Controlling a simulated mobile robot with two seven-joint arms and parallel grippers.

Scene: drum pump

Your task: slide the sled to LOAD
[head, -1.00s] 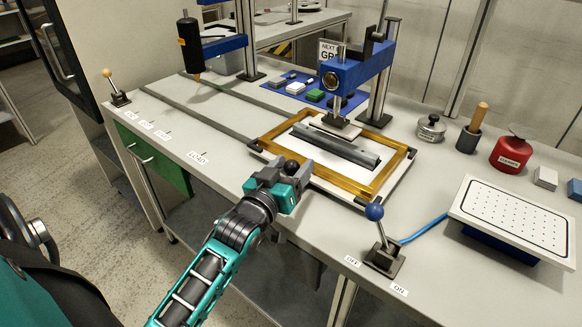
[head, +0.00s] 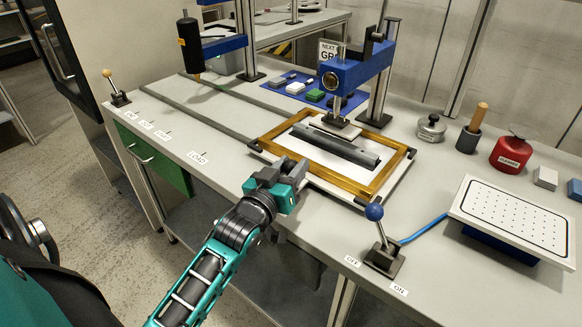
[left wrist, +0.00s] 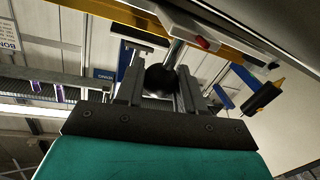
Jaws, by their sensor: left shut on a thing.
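The sled (head: 404,183), a white board carrying a gold frame (head: 345,184), lies on the bench at the right end of two dark rails (head: 205,117). The LOAD label (head: 197,158) is on the bench edge to the left of the sled. My left gripper (head: 294,172) is at the sled's front left edge. It is shut on the sled's black ball knob (left wrist: 160,79), which shows between the fingers in the left wrist view. The head view hides most of the knob. My right gripper is not in view.
A blue press head (head: 345,74) with a flat squeegee stands over the frame. A blue-knobbed lever (head: 375,212) stands at the front edge, right of the sled, by OFF and ON labels. The rails left of the sled look clear. A black cylinder (head: 189,45) hangs over them.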

